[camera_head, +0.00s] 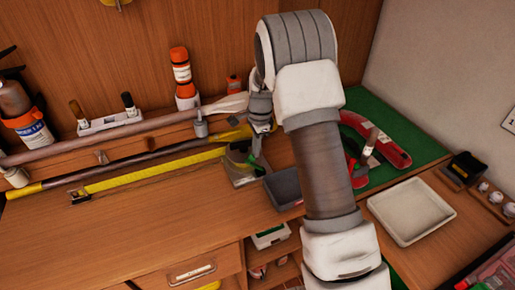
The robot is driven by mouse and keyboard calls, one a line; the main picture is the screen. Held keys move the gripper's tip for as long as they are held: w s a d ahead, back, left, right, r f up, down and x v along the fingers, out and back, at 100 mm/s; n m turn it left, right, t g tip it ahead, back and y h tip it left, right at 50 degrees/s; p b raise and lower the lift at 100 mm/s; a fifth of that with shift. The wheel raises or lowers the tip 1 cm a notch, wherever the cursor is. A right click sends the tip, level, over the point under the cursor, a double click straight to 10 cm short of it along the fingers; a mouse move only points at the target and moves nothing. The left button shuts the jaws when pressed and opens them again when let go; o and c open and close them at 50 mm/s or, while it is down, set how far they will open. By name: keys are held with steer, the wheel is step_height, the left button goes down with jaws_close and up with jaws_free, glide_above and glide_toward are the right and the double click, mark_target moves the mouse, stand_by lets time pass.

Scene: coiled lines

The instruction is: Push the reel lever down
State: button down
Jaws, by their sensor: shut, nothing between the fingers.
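A grey-green reel-like body (240,172) sits on the workbench near the middle, with a long yellow strip (150,171) running out from it to the left. I take this body to be the reel; its lever is too small and too covered by my gripper to make out. My gripper (258,160) is shut and empty, pointing down at the right side of the body. I cannot tell whether its fingertips touch the body. My white and brown arm comes in from the lower right and hides what is behind it.
Two long poles (105,148) lie behind the strip. An orange-topped bottle (182,73) stands at the back. A dark grey tray (284,188) is just right of the reel. A red curved tool (390,143) lies on a green mat (425,140). A pale tray (410,211) is farther right. The left front bench is clear.

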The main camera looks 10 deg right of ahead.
mark_target(246, 161)
steer(key=shift+a, duration=0.1)
steer(key=shift+s+a+f+t+h+b, duration=0.15)
steer(key=shift+a+f+h+b, duration=0.15)
steer(key=shift+a+h, duration=0.5)
steer(key=shift+s+a+f+t+h+b, duration=0.2)
steer(key=shift+a+f+h, duration=0.1)
steer(key=shift+a+h, duration=0.45)
steer(key=a+h+b, duration=0.1)
steer(key=f+h+b, duration=0.1)
steer(key=a+f+t+h+b, duration=0.1)
steer(key=h, duration=0.1)
steer(key=shift+s+a+f, duration=0.2)
steer(key=shift+s+a, duration=0.05)
steer(key=shift+a, duration=0.1)
steer(key=shift+r+h, duration=0.15)
steer(key=shift+h, duration=0.1)
steer(key=shift+d, duration=0.1)
steer(key=shift+w+d+r+b, duration=0.15)
steer(key=shift+d+b, duration=0.3)
steer(key=shift+d, duration=0.3)
